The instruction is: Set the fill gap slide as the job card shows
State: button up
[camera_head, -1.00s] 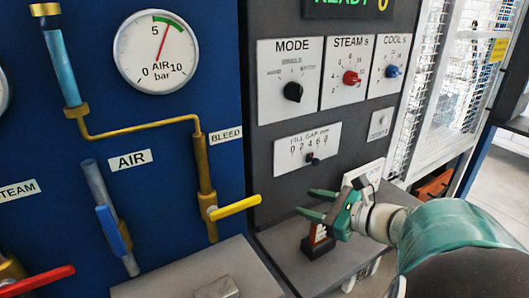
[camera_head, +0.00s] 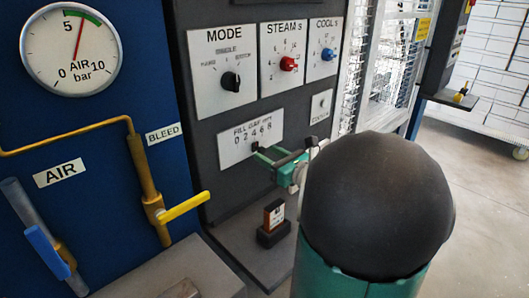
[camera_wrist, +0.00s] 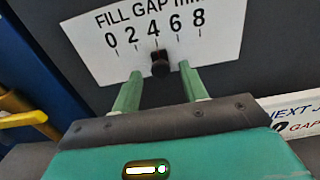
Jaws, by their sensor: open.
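The knob sits under about the 4. In the head view the plate (camera_head: 237,146) shows, but the knob is hidden or unclear behind my fingers. My gripper (camera_wrist: 163,76) is open, its two green fingertips just below the knob, one to each side, apart from it as far as I can tell. It also shows in the head view (camera_head: 257,152). The job card (camera_wrist: 292,118) shows only partly at the right, reading "NEXT J" and "0 GAP".
MODE (camera_head: 231,80), STEAM (camera_head: 288,64) and COOL (camera_head: 328,54) dials sit above the plate. A yellow bleed lever (camera_head: 183,207) sticks out at left.

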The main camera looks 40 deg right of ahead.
aim_at(271, 138)
jog(key=shift+w, duration=1.15)
jog(key=shift+c, duration=0.4)
grip_shut()
jog(key=shift+d+r, duration=0.1)
jog(key=shift+d, duration=3.2)
jog(key=shift+o, duration=0.4)
grip_release()
jog(key=shift+d, duration=0.15)
jog(key=shift+a, duration=0.2)
